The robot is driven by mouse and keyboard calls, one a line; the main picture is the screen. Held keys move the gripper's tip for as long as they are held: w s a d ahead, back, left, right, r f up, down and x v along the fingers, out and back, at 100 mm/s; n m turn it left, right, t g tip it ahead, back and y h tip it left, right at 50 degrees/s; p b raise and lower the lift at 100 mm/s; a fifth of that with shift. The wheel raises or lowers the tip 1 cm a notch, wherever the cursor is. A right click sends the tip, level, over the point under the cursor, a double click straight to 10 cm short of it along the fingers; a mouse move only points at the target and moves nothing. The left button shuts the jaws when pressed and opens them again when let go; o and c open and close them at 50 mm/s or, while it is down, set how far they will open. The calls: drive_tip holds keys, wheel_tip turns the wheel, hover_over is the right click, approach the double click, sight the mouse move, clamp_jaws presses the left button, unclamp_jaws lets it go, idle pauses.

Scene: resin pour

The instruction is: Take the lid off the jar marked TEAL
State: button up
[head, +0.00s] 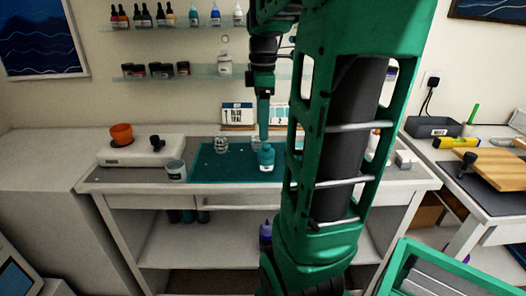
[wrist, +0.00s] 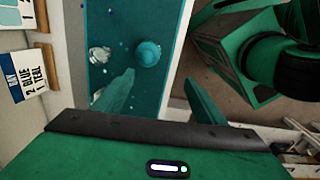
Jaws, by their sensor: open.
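A small teal jar (head: 266,158) stands upright on the teal mat (head: 240,176), with a pale label on its side too small to read. In the wrist view the jar (wrist: 148,53) shows from above as a round teal top, so the lid appears to be on. My gripper (head: 264,138) is above the jar in the head view, pointing down. In the wrist view my gripper (wrist: 160,90) has its two green fingers wide apart, with nothing between them. The jar lies beyond the fingertips, apart from them.
A clear crumpled-looking cup (head: 221,145) stands left of the jar. A pale cup (head: 176,170) is at the mat's left edge. A white scale (head: 130,153) holds an orange cup (head: 121,134). A card (wrist: 27,77) reads blue 2, teal 1. Bottle shelves (head: 175,27) hang behind.

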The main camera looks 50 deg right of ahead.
drive_tip(key=w+d+r+n, duration=0.1)
drive_tip(key=w+d+n, duration=0.1)
drive_tip(key=d+n, duration=0.1)
hover_over(266, 145)
drive_tip(key=f, duration=0.5)
drive_tip(key=shift+w, duration=0.25)
drive_tip(key=shift+s+f, duration=0.15)
drive_tip(key=shift+f, duration=1.2)
drive_tip(key=shift+s+f, duration=0.15)
drive_tip(key=shift+f, duration=1.2)
drive_tip(key=c, duration=1.1)
